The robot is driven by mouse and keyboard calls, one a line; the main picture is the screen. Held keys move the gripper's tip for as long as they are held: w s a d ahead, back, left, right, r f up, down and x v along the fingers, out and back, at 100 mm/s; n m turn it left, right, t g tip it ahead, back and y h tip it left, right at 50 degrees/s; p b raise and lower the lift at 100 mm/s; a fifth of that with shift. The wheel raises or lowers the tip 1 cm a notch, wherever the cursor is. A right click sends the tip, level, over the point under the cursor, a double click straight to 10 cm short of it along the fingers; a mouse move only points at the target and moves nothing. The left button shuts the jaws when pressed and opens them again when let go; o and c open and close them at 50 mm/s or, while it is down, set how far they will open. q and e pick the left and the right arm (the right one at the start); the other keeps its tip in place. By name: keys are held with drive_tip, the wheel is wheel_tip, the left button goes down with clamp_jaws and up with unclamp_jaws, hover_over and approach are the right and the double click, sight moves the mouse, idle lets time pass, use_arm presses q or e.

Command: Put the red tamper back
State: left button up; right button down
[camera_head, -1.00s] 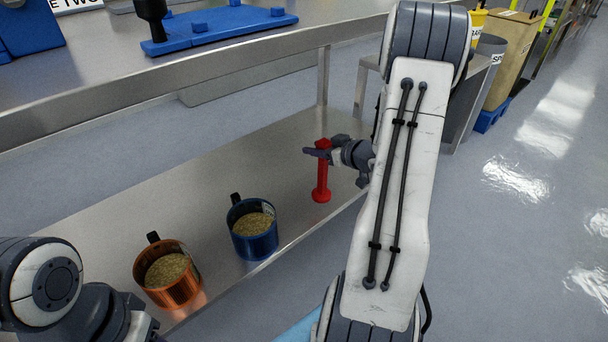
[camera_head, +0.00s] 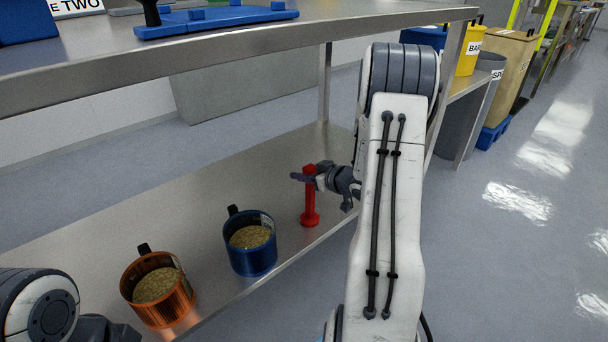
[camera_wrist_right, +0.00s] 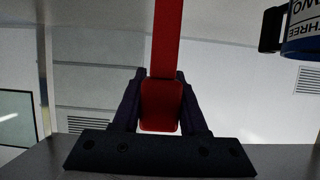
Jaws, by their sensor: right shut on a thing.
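The red tamper (camera_head: 309,204) is upright at the lower steel shelf, to the right of the blue mug (camera_head: 251,247). Its wide foot is at or just over the shelf surface; I cannot tell if it touches. My right gripper (camera_head: 305,176) is shut on the tamper near its top. In the right wrist view the red tamper (camera_wrist_right: 161,103) sits between the two dark fingers (camera_wrist_right: 161,88). My left arm shows at the lower left of the head view, but its gripper is out of the picture.
The copper mug (camera_head: 158,290) stands left of the blue mug; both hold grainy material. The steel shelf (camera_head: 205,200) is clear behind them. The upper table (camera_head: 230,48) overhangs it. A table leg (camera_head: 324,85) stands behind the tamper. Bins (camera_head: 468,52) stand at the back right.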

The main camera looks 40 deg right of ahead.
drive_tip(key=shift+f, duration=0.15)
drive_tip(key=shift+c, duration=2.2)
unclamp_jaws()
drive_tip(key=shift+s+r, duration=0.15)
drive_tip(key=shift+r, duration=0.2)
drive_tip(key=p+v, duration=0.6)
drive_tip(key=v, duration=0.5)
drive_tip(key=shift+s, duration=0.3)
drive_tip(key=shift+r, duration=0.1)
